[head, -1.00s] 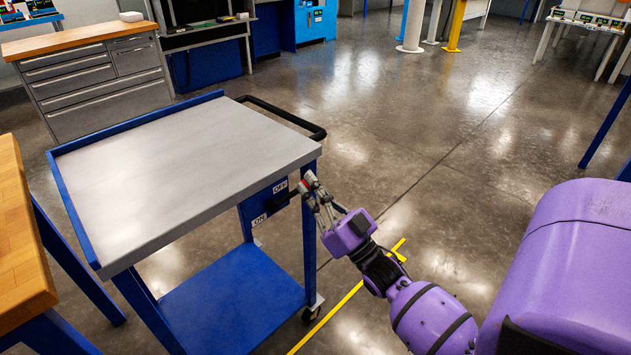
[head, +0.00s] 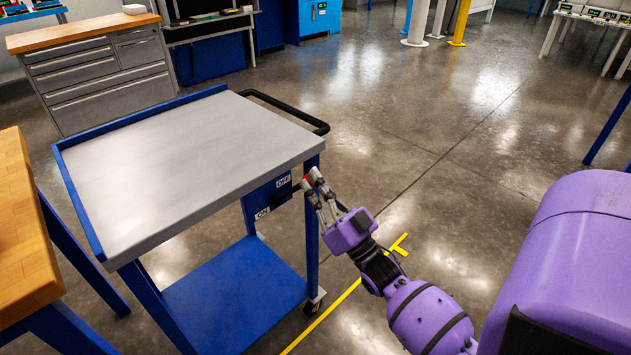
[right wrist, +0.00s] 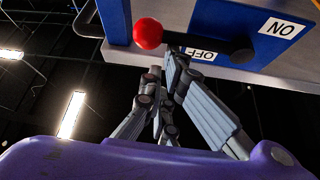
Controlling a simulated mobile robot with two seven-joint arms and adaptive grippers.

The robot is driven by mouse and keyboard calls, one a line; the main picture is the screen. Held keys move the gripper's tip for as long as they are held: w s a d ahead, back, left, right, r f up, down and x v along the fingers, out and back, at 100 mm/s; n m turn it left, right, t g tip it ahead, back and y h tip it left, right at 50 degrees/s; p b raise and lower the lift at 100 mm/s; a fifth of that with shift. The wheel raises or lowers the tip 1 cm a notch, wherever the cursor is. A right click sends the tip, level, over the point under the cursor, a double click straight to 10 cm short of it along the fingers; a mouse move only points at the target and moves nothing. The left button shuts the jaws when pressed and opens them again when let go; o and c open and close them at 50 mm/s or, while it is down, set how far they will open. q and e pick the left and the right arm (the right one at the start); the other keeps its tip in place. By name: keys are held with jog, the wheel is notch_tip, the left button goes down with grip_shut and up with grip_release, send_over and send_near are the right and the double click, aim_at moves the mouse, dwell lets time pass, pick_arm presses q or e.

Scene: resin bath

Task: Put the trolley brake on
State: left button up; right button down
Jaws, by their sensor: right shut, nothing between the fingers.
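The trolley (head: 190,150) has a grey top and a blue frame. On its side is a blue panel (head: 268,195) with OFF and ON labels. The brake lever, a black bar with a red ball knob (right wrist: 148,33), sticks out from the panel. The bar lies beside the OFF label (right wrist: 202,53), its knob end away from the ON label (right wrist: 283,28). My right gripper (head: 311,178) is shut and empty, its fingertips close to the lever near the knob. I cannot tell whether they touch. The knob is partly hidden in the head view. My left gripper is not in view.
A wooden-topped bench (head: 22,230) stands at the left, close to the trolley. A grey drawer cabinet (head: 95,80) is behind it. The trolley's black push handle (head: 290,110) juts out at the back right. Open floor (head: 430,130) lies to the right, with a yellow line (head: 335,305).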

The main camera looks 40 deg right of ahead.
pick_arm(q)
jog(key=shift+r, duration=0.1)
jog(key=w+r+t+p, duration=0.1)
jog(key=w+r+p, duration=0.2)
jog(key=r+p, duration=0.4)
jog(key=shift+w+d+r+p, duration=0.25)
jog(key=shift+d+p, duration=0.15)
jog(key=shift+p, duration=0.45)
pick_arm(e)
notch_tip(320, 180, down, 9)
jog(key=a+m+g+h, duration=0.2)
jog(key=m+g+h, duration=0.4)
jog(key=m, duration=1.3)
jog(key=h, duration=0.2)
jog(key=shift+a+h, duration=0.4)
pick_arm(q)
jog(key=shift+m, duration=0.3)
pick_arm(e)
jog(key=shift+s, duration=0.1)
jog(key=shift+d+r, duration=0.1)
